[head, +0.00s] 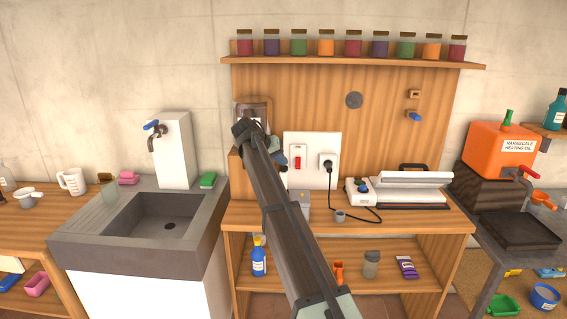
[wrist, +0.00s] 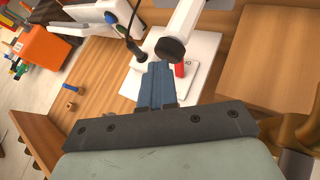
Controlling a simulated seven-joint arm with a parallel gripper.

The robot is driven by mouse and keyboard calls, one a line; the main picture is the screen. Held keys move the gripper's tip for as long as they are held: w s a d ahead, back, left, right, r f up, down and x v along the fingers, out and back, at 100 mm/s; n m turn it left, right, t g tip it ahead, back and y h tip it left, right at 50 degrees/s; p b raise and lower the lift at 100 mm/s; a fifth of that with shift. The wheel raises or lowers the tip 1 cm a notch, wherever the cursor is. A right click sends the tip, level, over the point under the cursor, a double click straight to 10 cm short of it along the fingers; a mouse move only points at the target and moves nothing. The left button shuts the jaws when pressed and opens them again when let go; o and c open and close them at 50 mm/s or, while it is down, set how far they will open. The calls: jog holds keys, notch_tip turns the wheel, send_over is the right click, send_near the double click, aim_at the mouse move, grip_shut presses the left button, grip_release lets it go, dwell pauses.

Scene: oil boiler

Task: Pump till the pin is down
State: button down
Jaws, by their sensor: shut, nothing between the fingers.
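My gripper (head: 281,160) is in front of the wooden back panel in the head view, beside a white wall plate (head: 312,148). In the wrist view its blue fingers (wrist: 157,68) are shut and empty. They are in front of the white plate and overlap the edge of the red switch (wrist: 180,70) in the picture; I cannot tell whether they touch it. A white cylinder with a dark round end (wrist: 171,48) is just beyond the fingertips. I cannot make out a pin. My arm hides part of the bench, and I cannot tell which part is the pump.
A plug (head: 327,161) with a black cord leads to a small white device (head: 360,192). A flat white appliance (head: 413,188) lies to its right on the bench. A glass-fronted box (head: 253,111) is behind my wrist. A sink (head: 160,218) is left, an orange oil tank (head: 497,151) right.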

aim_at(281, 167)
jog(key=shift+r, duration=1.7)
jog(key=shift+r, duration=2.5)
